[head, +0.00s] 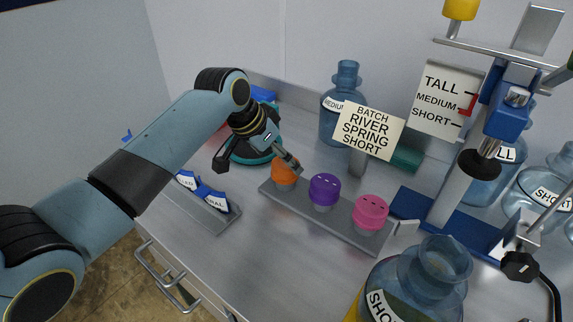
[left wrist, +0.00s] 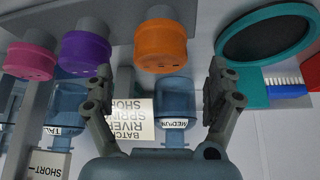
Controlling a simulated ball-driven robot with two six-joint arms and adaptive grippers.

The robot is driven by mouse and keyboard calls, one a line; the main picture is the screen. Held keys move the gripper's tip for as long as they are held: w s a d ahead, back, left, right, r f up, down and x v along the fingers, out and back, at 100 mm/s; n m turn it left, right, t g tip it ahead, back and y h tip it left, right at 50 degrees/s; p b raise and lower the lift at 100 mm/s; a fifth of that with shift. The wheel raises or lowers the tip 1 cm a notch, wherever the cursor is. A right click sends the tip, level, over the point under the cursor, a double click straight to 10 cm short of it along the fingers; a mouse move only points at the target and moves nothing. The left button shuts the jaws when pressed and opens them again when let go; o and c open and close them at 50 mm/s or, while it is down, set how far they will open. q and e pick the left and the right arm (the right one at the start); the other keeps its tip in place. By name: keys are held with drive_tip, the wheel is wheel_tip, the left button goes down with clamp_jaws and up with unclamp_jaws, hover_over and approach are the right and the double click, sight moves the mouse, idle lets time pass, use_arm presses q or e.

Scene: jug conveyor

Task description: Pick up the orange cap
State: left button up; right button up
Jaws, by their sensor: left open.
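The orange cap (head: 285,173) sits at the left end of a grey rack (head: 337,222), beside a purple cap and a pink cap. My left gripper (head: 258,167) is open and empty at the cap's upper left. One finger overlaps the cap's top edge in the head view; I cannot tell whether it touches. In the left wrist view the orange cap (left wrist: 160,45) shows upside down between the open fingers (left wrist: 160,68), a little beyond their tips. My right gripper is out of view.
The purple cap (head: 324,188) and pink cap (head: 370,211) stand close by on the rack. A sign (head: 367,131) reads "BATCH RIVER SPRING SHORT". A blue jug (head: 340,110) stands behind. A teal round pad (left wrist: 267,37) lies beside the gripper. A large jug (head: 425,280) stands in front.

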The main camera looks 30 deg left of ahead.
sight(284, 164)
use_arm(q)
drive_tip(key=x, duration=0.3)
drive_tip(key=shift+f+p, duration=0.3)
drive_tip(key=shift+f, duration=0.05)
drive_tip(key=shift+w+f, duration=0.3)
drive_tip(key=shift+f, duration=0.15)
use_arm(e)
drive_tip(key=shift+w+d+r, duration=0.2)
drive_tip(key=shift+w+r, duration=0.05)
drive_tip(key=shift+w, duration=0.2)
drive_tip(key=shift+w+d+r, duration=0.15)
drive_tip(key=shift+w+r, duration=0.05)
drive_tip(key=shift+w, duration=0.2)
use_arm(q)
drive_tip(key=shift+c, duration=1)
drive_tip(key=c, duration=0.7)
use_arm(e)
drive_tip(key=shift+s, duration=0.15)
